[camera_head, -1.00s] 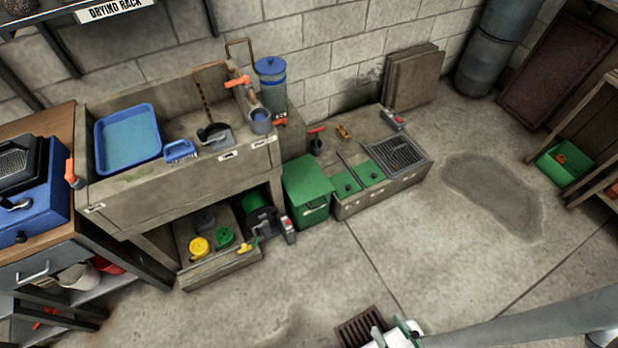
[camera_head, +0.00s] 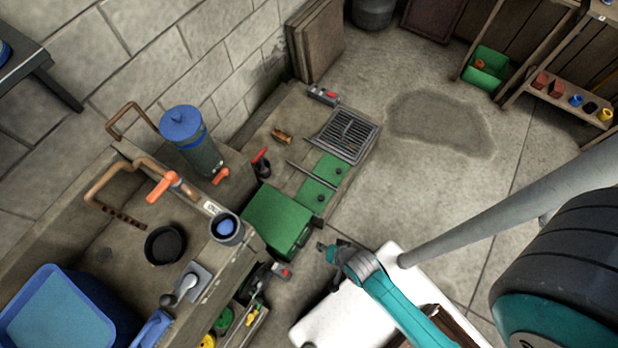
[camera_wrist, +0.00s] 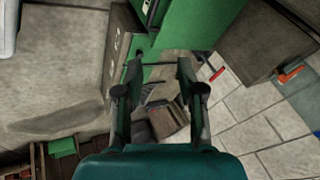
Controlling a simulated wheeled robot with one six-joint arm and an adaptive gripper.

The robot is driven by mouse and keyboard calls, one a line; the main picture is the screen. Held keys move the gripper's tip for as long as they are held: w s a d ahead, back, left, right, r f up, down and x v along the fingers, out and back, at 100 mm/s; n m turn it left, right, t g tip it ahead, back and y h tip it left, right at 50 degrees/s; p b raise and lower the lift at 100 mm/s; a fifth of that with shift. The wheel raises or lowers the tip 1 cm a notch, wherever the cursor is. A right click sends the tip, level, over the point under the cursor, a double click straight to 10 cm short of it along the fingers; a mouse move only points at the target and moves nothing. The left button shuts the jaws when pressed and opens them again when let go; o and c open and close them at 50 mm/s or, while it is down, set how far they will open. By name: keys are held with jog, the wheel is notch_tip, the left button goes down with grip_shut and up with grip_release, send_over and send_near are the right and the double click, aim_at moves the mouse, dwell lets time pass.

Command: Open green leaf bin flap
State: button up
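The green bin (camera_head: 277,222) stands on the floor between the stone sink unit and a low stone unit. Its flat top flap looks shut, with a dark handle (camera_head: 303,238) at its front right edge. My gripper (camera_head: 328,250) is just right of the bin, apart from it as far as I can tell. In the wrist view my gripper (camera_wrist: 158,85) is open, its two dark fingers apart with nothing between them. A large green surface, apparently the bin (camera_wrist: 190,25), fills the top of that view beyond the fingertips.
The low stone unit (camera_head: 345,185) carries small green lids (camera_head: 320,183) with knobs and a metal grate (camera_head: 347,136). Open floor (camera_head: 400,195) lies to the right.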

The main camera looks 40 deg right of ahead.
aim_at(308, 238)
jog(key=w+f+m+g, duration=0.1)
jog(key=w+f, duration=0.2)
jog(key=f, duration=0.3)
jog(key=w+f+m+g, duration=0.1)
jog(key=w+f+m, duration=0.1)
jog(key=f, duration=0.4)
jog(key=w+f+m+g, duration=0.1)
jog(key=w+f+g, duration=0.1)
jog(key=w+f, duration=0.2)
jog(key=shift+w+f+m, duration=0.15)
jog(key=shift+w+f, duration=0.05)
jog(key=shift+f, duration=0.4)
jog(key=shift+w+f+m, duration=0.15)
jog(key=shift+f, duration=0.4)
grip_shut()
